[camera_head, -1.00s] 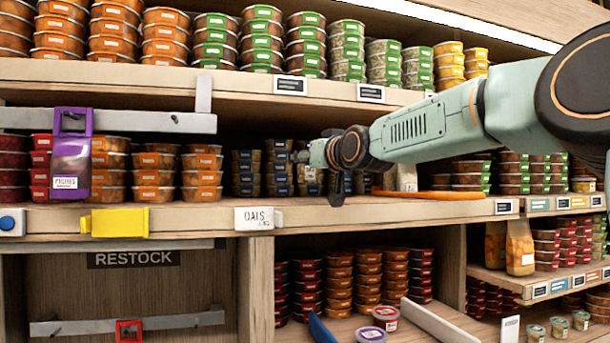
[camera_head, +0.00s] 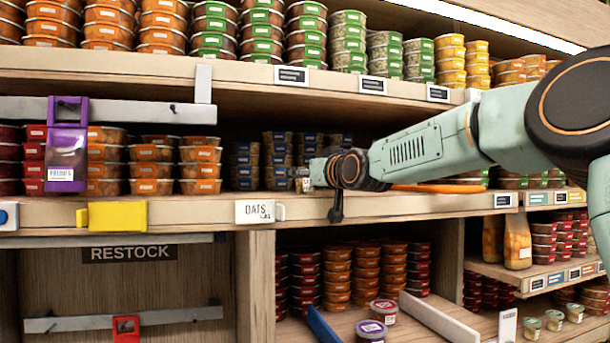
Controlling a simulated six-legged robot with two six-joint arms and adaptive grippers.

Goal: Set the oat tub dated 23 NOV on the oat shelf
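The OATS label (camera_head: 255,212) is on the middle shelf's front edge. Behind it stand stacks of small dark tubs with blue bands (camera_head: 278,160). My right gripper (camera_head: 322,192) is at the shelf front, right of the label, with one dark finger hanging past the shelf edge. A small pale-labelled item (camera_head: 304,184) shows beside its tip; I cannot tell whether it is gripped. Two lidded tubs, one pinkish (camera_head: 383,308) and one purple (camera_head: 370,329), stand on the lower shelf. No 23 NOV date is readable. My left gripper is not in view.
A blue divider (camera_head: 322,326) and a white divider (camera_head: 438,318) flank the lower tubs. A purple dispenser (camera_head: 67,165) and a yellow block (camera_head: 117,216) are at left. The RESTOCK bay (camera_head: 130,285) looks mostly empty. Stacked tubs fill the upper shelf.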

